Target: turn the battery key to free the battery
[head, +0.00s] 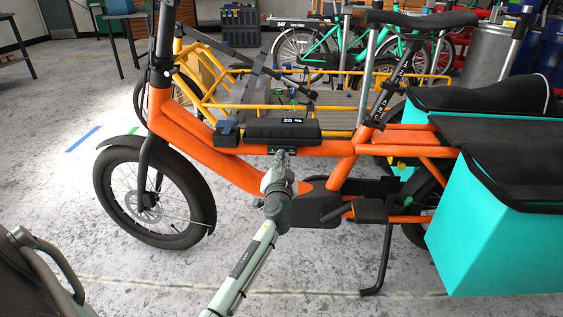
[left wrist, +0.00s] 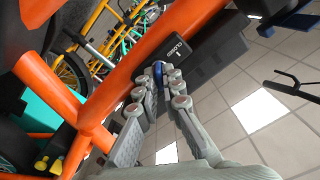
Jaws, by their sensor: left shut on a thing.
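The black battery (head: 282,132) lies along the orange frame tube of the cargo bike (head: 185,150). It also shows in the left wrist view as a dark block (left wrist: 215,55). A dark lock plate with pale lettering (left wrist: 168,47) is beside it on the tube. My left gripper (head: 281,158) reaches up to the battery's lower side. In the left wrist view its fingers (left wrist: 168,76) are closed around a small blue key (left wrist: 158,68) at the lock plate. Most of the key is hidden between the fingertips, so its turn angle is unclear. My right gripper is not in view.
Turquoise side bags (head: 490,225) hang at the bike's rear right. The kickstand (head: 383,262) stands on the floor below. A yellow-framed cargo bike (head: 230,85) is close behind. A dark object with a grey bar (head: 35,270) fills the lower left corner. The floor in front is clear.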

